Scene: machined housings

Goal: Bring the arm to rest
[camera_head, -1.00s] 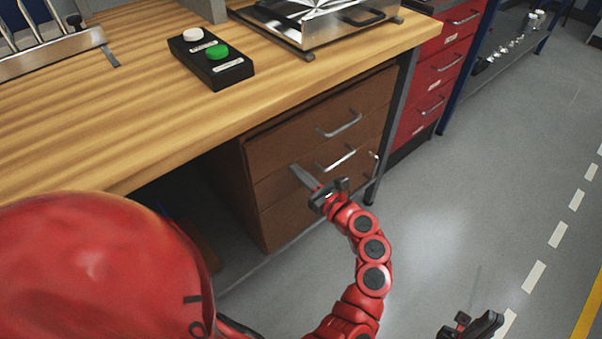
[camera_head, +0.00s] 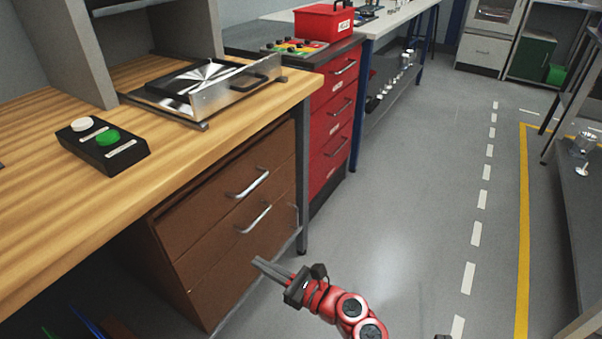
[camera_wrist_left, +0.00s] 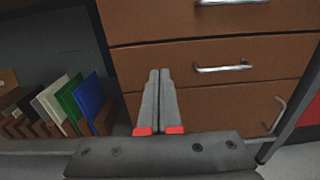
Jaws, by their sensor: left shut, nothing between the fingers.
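My left gripper (camera_head: 268,268) is at the lower middle of the head view, on the end of my red arm. Its two fingers are together with nothing between them. In the left wrist view the shut fingers (camera_wrist_left: 160,100) point at the brown drawer unit (camera_wrist_left: 215,80). In the head view the gripper is in front of the brown drawers (camera_head: 225,250), below the workbench top (camera_head: 50,215). I cannot tell from the views whether it touches a drawer front. My right gripper is not clearly in view.
A black button box (camera_head: 103,145) and a metal tray-like fixture (camera_head: 205,88) sit on the bench. A red drawer cabinet (camera_head: 330,135) stands beyond the bench leg. Coloured upright panels (camera_wrist_left: 75,100) stand under the bench. The grey floor (camera_head: 410,200) at right is clear.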

